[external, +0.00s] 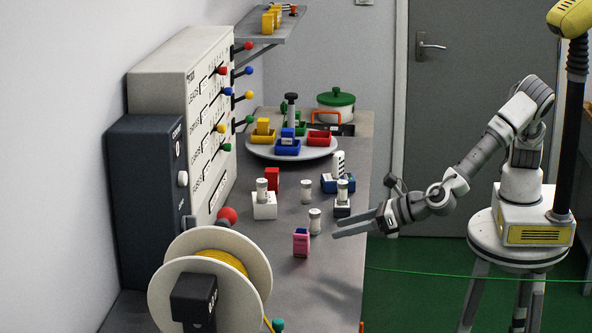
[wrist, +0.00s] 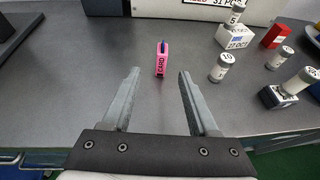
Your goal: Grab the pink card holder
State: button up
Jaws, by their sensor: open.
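The pink card holder (external: 300,243) stands upright on the grey bench, near its front edge, with a dark insert at its top. In the wrist view the pink card holder (wrist: 161,59) stands ahead of my fingertips, roughly centred between them, with dark lettering on its side. My gripper (external: 350,227) is open and empty, to the right of the holder in the external view. In the wrist view my gripper (wrist: 158,72) has both fingers spread wide, and neither touches the holder.
A white cylinder (external: 314,221) stands close behind the holder. Other labelled cylinders sit in a white block (external: 264,207) and a dark block (external: 342,208). A cable reel (external: 256,262) stands at the front left. The bench left of the holder in the wrist view is clear.

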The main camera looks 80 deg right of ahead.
aim_at(301, 256)
jog(key=x, duration=1.1)
jog(key=shift+w+d, duration=0.15)
jog(key=shift+d, duration=0.1)
grip_shut()
